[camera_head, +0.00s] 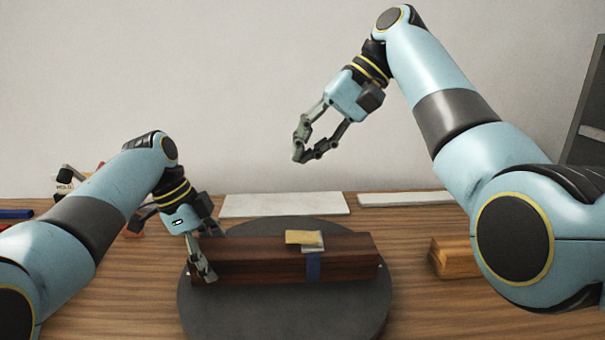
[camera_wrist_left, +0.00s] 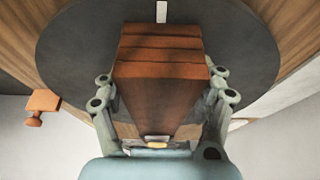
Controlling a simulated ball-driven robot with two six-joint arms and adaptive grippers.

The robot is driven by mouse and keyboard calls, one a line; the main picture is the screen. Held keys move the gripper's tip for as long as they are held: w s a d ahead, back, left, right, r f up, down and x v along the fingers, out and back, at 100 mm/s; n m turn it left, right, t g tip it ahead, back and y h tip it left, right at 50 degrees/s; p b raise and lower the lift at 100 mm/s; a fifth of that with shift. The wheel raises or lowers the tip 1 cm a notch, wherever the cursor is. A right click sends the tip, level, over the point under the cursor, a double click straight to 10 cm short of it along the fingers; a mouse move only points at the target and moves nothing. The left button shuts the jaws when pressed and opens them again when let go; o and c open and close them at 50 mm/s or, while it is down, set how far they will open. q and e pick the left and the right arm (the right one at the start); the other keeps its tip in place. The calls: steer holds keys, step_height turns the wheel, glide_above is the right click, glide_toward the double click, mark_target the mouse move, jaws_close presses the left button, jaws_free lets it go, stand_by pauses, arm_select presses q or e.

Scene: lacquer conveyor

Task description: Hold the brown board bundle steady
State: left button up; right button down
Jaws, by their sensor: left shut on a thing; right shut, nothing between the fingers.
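The brown board bundle (camera_head: 345,267) lies lengthwise on a dark round disc (camera_head: 285,322). A blue strip and a tan-and-grey piece (camera_head: 305,239) sit on it right of its middle. My left gripper (camera_head: 206,258) is shut on the bundle's left end, with a finger against its near side. In the left wrist view the bundle (camera_wrist_left: 160,75) stands between the two fingers, and its layered boards show. My right gripper (camera_head: 306,158) is shut and empty, raised in the air above and behind the bundle, apart from it.
Two pale flat slabs lie behind the disc, one at the middle (camera_head: 284,205) and one at the right (camera_head: 405,198). A wooden block (camera_head: 455,258) lies right of the disc. Small items (camera_head: 70,183) sit at the back left, partly behind my left arm.

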arm_select(q)
steer(key=o, duration=1.2)
arm_select(e)
steer(key=shift+r, duration=0.25)
